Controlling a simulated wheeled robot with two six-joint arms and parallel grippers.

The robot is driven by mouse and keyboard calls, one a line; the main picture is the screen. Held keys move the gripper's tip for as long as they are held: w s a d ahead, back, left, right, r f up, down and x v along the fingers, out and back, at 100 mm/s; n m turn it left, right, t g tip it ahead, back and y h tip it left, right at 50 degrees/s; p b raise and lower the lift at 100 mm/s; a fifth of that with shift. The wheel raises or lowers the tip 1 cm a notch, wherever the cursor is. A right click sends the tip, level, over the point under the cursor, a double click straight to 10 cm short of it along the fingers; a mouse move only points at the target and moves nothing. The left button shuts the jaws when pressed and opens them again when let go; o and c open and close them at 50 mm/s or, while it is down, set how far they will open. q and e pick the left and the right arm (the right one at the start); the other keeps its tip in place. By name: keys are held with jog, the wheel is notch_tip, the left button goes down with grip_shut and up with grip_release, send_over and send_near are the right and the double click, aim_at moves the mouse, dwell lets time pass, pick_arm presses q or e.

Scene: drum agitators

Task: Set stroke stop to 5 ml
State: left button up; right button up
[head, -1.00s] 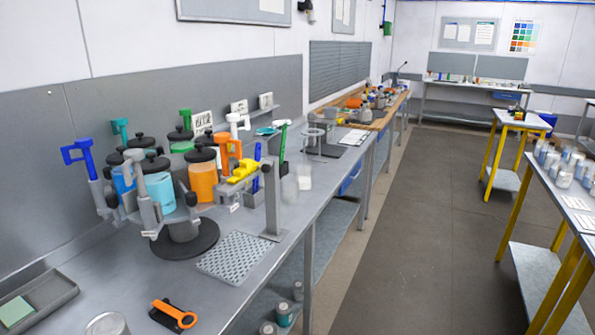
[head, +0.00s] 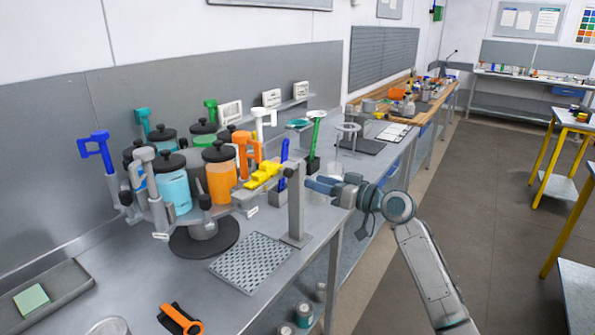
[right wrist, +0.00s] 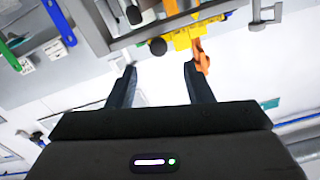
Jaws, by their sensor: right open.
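A carousel (head: 208,245) on the bench carries several lidded jars, with an orange jar (head: 222,180) and a light blue jar (head: 173,190) in front. Pumps with coloured handles stand around it. A yellow stepped piece (head: 264,173) sits by the orange handle (head: 246,147) on the carousel's right side; it also shows in the right wrist view (right wrist: 184,38). Markings for 5 ml cannot be read. My right gripper (head: 318,186) is right of the yellow piece, beyond the grey post, open and empty; its fingers also show in the right wrist view (right wrist: 160,82). My left gripper is out of view.
A grey upright post (head: 297,205) stands between the carousel and the bench's front edge. A perforated mat (head: 250,262) lies before it. A blue stick (head: 284,150) and a green-handled tool (head: 315,135) stand behind. An orange-and-black tool (head: 182,320) lies at the front.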

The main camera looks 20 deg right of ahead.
aim_at(292, 174)
jog(key=p+x, duration=0.3)
jog(key=x, duration=0.4)
jog(key=shift+w, duration=0.2)
jog(key=shift+w+a+f, duration=0.1)
jog(key=shift+w+a, duration=0.25)
jog(key=shift+w, duration=0.05)
grip_shut()
